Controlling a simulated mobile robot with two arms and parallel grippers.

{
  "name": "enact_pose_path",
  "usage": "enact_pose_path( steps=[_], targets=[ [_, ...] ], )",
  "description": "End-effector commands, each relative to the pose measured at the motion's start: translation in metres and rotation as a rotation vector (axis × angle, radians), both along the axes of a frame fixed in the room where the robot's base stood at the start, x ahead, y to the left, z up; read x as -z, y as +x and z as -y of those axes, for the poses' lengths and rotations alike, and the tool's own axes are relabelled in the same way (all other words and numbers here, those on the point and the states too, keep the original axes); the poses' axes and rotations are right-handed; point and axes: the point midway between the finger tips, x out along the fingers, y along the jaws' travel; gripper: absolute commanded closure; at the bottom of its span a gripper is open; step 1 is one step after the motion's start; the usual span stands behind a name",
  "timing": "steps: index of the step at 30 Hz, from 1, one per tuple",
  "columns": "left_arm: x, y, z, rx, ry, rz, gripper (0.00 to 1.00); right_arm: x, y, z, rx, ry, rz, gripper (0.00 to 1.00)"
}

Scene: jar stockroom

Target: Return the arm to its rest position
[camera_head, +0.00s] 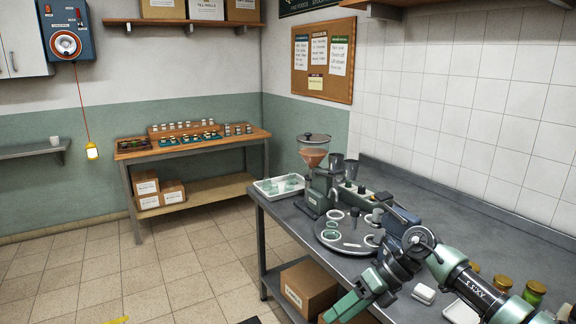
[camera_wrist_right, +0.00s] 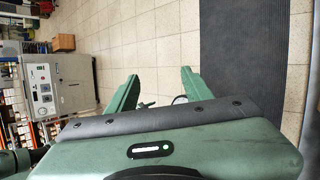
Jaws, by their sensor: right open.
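My right arm comes in from the right of the head view, above the front part of the grey workbench (camera_head: 400,262). Its green gripper (camera_head: 345,308) points down and to the left, at the bench's front edge. In the right wrist view the two green fingers of the right gripper (camera_wrist_right: 160,82) stand apart, with tiled floor visible between them and nothing held. My left gripper is not in view.
The bench carries a grinder-like machine (camera_head: 320,185), a round tray (camera_head: 330,237) with rings, a white tray (camera_head: 262,188) and jars (camera_head: 534,291) at right. A cardboard box (camera_head: 308,285) sits below. A wooden table (camera_head: 190,148) stands behind. Floor at left is mostly clear.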

Motion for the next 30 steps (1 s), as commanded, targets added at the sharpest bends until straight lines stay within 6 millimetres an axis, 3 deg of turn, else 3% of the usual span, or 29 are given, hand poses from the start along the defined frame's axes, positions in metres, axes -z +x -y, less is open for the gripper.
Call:
enact_pose_path(
  steps=[1,3,6,8,10,14,17,21,23,26,30],
  targets=[
    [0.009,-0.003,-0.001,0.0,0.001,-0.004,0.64,0.028,-0.001,-0.022,0.069,0.125,-0.06,0.5],
    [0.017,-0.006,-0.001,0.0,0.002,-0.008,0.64,0.053,0.006,-0.048,0.211,0.319,-0.144,0.5],
    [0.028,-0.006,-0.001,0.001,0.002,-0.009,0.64,0.1,0.023,-0.064,0.501,0.586,-0.299,0.5],
    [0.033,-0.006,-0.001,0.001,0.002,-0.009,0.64,0.138,0.032,-0.058,0.709,0.718,-0.401,0.5],
    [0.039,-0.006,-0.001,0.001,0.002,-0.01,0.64,0.188,0.037,-0.04,0.953,0.827,-0.512,0.5],
    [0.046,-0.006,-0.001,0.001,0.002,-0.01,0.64,0.276,0.023,-0.003,1.32,0.922,-0.671,0.5],
    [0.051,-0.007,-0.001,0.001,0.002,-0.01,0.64,0.342,-0.004,0.024,1.568,0.94,-0.771,0.5],
    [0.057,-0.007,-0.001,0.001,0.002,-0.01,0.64,0.428,-0.059,0.058,1.883,0.919,-0.893,0.5],
    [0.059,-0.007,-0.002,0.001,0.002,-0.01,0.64,0.462,-0.089,0.07,2.012,0.896,-0.94,0.5],
    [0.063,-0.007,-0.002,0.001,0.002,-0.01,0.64,0.513,-0.143,0.088,2.216,0.843,-1.012,0.5],
    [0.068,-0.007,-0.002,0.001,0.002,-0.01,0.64,0.573,-0.23,0.105,2.488,0.736,-1.101,0.5]
  ],
)
